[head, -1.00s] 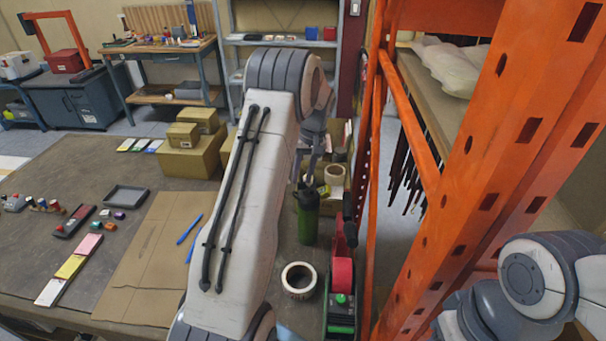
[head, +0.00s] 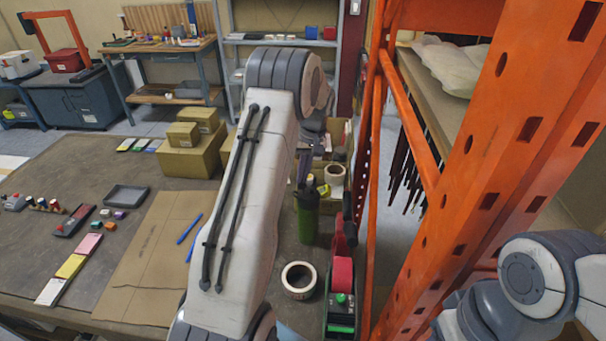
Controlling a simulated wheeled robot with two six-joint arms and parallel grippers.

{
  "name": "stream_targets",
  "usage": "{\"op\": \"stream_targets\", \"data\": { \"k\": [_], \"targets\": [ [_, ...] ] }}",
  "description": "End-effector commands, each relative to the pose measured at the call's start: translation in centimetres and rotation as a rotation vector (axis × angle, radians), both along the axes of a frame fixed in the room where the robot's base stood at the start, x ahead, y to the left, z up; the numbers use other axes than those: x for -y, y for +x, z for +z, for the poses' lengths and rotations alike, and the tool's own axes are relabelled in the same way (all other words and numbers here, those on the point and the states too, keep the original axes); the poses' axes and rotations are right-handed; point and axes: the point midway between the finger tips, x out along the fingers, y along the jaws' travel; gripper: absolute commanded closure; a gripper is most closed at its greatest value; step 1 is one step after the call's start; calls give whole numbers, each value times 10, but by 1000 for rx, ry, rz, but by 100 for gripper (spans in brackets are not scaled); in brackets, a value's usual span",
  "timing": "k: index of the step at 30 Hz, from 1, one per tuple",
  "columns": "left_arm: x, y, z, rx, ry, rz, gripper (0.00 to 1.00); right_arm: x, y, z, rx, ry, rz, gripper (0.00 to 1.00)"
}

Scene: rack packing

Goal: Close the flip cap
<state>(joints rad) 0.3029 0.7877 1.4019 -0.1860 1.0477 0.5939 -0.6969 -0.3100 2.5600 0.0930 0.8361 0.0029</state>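A green bottle (head: 307,222) with a dark top stands upright on the table, just right of my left arm. My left gripper (head: 303,178) points down just above the bottle's top, partly hidden behind my forearm. Its fingers overlap in this view, so I cannot tell their gap or whether they touch the cap. My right gripper is out of view; only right arm links show at the lower right.
A tape roll (head: 299,280) and a red and green tape dispenser (head: 341,290) stand in front of the bottle. An open cardboard box (head: 338,135) is behind it. An orange rack post (head: 480,190) rises close on the right. Flat cardboard (head: 150,250) lies left.

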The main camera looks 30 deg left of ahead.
Motion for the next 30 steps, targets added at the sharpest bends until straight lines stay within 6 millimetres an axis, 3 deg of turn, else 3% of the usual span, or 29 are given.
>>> {"op": "stream_targets", "data": {
  "k": [20, 30],
  "targets": [
    [0, 1, 1, 1, 2, 0, 100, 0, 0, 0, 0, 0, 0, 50],
    [6, 7, 2, -72, 73, -2, 100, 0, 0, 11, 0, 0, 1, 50]
  ]
}}
